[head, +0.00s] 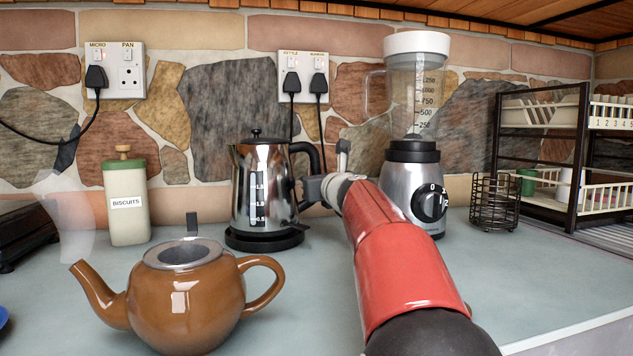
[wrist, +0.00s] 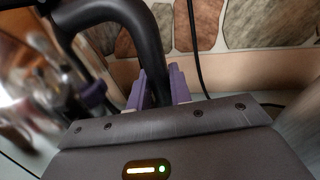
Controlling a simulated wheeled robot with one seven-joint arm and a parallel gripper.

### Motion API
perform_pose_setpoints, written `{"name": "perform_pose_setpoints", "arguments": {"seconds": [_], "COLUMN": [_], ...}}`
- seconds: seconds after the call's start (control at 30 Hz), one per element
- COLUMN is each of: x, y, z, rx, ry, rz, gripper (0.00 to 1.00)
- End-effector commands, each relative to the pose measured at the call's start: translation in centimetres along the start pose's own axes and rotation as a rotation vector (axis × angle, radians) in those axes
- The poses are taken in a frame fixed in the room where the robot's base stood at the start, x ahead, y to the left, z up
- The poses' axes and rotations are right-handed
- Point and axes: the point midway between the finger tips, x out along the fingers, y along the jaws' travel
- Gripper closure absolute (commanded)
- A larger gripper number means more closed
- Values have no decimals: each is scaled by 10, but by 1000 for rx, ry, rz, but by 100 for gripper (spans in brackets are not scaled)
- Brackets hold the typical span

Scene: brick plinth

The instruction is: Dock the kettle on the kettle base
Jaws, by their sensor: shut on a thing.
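The steel kettle (head: 262,190) with a black lid and black handle stands upright at the back of the counter. It appears to sit on the round black kettle base (head: 264,239), though any small gap between them is hard to judge. My gripper (head: 308,196) reaches in from the right and is at the kettle's handle. In the wrist view, the purple fingers of my gripper (wrist: 157,88) are closed around the black kettle handle (wrist: 143,40). The kettle's body is blurred at the left of the wrist view.
A brown teapot (head: 187,300) stands in front, left of my arm. A blender (head: 413,180) stands close to the right of my gripper. A biscuit canister (head: 126,205) is at the left, and a wire holder (head: 494,202) and dish rack (head: 560,190) are at the right. Sockets with cords (head: 303,75) are behind.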

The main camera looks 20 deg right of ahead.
Motion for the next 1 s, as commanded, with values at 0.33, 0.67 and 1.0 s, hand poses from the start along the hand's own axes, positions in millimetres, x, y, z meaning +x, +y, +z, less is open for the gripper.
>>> {"name": "perform_pose_setpoints", "arguments": {"seconds": [0.33,0.67,1.0], "x": [-1,-1,0], "y": [0,1,1], "z": [-3,-8,-10], "rx": [4,4,2], "ry": [-6,-6,-3], "rz": [0,-1,0], "gripper": [100,100,70]}}
